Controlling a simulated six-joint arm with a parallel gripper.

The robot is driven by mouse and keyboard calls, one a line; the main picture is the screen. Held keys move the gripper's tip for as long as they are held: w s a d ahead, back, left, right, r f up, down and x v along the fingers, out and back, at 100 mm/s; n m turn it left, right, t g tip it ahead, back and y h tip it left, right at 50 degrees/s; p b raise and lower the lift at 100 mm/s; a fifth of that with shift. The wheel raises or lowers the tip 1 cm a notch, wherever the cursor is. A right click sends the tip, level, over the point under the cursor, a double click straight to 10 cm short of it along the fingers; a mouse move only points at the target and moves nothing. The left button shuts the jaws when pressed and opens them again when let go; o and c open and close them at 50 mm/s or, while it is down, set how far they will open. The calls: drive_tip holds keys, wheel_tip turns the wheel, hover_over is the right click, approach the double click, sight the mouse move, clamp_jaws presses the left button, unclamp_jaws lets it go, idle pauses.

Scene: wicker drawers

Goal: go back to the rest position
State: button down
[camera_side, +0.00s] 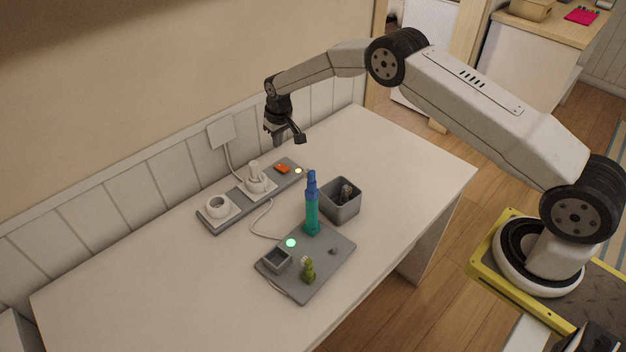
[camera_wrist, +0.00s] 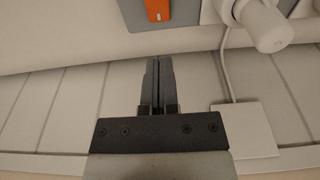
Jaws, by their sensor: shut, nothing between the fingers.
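My gripper (camera_side: 277,139) is in the air above the back of the white table, close to the panelled wall. Its fingers point down, and it stands clear of the things on the table. In the wrist view my gripper (camera_wrist: 158,62) has its two dark fingers together with nothing between them. The orange switch also shows in the wrist view (camera_wrist: 158,10).
A grey board (camera_side: 322,268) holds a blue and teal upright piece (camera_side: 312,205), a small green figure (camera_side: 308,270) and a small square cup (camera_side: 276,262). A grey bin (camera_side: 343,213) stands behind it. A white wall plate (camera_side: 221,133) has a cord. The table's left part is clear.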

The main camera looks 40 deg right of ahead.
drive_tip(key=s+r, duration=1.2)
drive_tip(key=s, duration=0.2)
drive_tip(key=s+r, duration=0.2)
drive_tip(key=s, duration=1.9)
drive_tip(key=shift+s+a+r+t, duration=0.2)
drive_tip(key=shift+a+r+t, duration=0.1)
drive_tip(key=shift+t, duration=0.1)
